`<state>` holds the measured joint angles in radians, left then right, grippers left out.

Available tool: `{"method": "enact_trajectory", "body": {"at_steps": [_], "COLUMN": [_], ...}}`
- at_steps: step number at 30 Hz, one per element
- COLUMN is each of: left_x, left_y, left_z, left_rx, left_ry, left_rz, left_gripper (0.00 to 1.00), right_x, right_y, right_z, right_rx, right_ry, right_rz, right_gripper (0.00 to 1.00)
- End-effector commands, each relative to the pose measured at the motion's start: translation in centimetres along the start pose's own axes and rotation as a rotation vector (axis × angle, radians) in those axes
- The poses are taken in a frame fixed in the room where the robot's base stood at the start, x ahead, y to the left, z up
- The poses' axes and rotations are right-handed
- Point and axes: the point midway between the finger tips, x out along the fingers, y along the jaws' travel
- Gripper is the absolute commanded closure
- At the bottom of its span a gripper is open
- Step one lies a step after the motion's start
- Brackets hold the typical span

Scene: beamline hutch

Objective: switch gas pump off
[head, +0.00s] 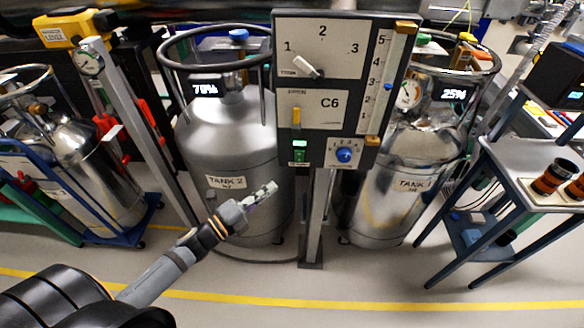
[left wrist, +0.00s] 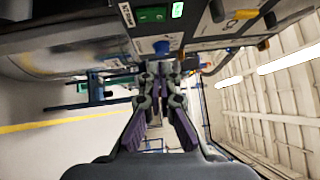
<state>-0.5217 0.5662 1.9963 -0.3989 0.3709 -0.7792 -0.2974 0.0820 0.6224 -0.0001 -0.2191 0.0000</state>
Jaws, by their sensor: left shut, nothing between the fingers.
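A grey control panel (head: 320,62) stands on a post in front of the tanks. At its lower left is a green switch (head: 300,156) with a small lit green window above it. My left gripper (head: 268,190) is shut and empty, below and left of the green switch, apart from the panel. It also shows in the left wrist view (left wrist: 160,72). My right gripper is not in view.
A blue dial (head: 345,155) sits right of the switch; a white selector (head: 306,67) and yellow lever (head: 296,117) are above. Silver Tank 2 (head: 215,150) and Tank 1 (head: 385,195) stand behind. A blue-framed table (head: 505,160) is at right. The front floor is clear.

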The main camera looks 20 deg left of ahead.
Motion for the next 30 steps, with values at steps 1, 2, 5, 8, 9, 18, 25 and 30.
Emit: {"method": "enact_trajectory", "body": {"at_steps": [1, 2, 5, 8, 9, 18, 25, 30], "left_x": [0.4, 0.8, 1.8, 2.7, 3.1, 8.1, 10.6, 11.2], "left_y": [1.1, 1.2, 0.4, 0.3, 0.3, -0.8, 0.1, 0.1], "left_z": [-0.1, -0.2, -0.1, -0.1, -0.1, 0.2, 2.1, 2.8], "left_rx": [0.005, 0.004, 0.002, 0.002, 0.004, -0.006, 0.000, 0.000], "left_ry": [0.002, 0.001, 0.001, 0.000, -0.001, -0.009, -0.003, -0.003], "left_rz": [-0.004, -0.006, -0.006, -0.006, -0.006, -0.008, -0.004, -0.002], "left_gripper": [1.00, 1.00, 1.00, 1.00, 1.00, 1.00, 1.00, 1.00], "right_x": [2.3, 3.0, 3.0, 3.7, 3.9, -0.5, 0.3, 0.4], "right_y": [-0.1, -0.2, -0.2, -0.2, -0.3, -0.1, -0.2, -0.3], "right_z": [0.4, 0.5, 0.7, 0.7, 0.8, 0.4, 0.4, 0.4], "right_rx": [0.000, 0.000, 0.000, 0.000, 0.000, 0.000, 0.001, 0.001], "right_ry": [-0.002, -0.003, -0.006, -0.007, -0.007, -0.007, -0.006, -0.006], "right_rz": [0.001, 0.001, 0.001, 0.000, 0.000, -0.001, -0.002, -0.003], "right_gripper": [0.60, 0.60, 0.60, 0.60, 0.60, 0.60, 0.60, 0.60]}}
